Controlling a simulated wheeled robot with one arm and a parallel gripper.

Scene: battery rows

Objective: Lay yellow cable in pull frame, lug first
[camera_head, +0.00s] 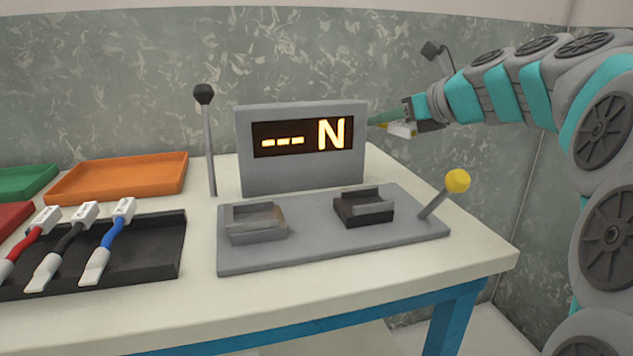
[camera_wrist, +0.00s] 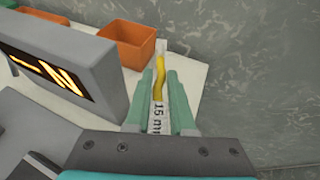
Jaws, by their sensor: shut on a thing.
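My gripper (camera_head: 372,121) is at the right of the display, behind the pull frame's base plate, with its fingers pointing left. A bit of the yellow cable (camera_head: 384,126) shows under the fingers in the head view. The pull frame (camera_head: 310,252) has a grey left cradle (camera_head: 256,222) and a dark right cradle (camera_head: 363,208), both empty.
The display (camera_head: 303,176) reads "--- N". A black-knobbed lever (camera_head: 209,150) stands left of it; a yellow-knobbed lever (camera_head: 457,181) tilts at the right. A black tray (camera_head: 160,255) holds red, black and blue cables. Orange (camera_head: 120,178), green and red trays lie left.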

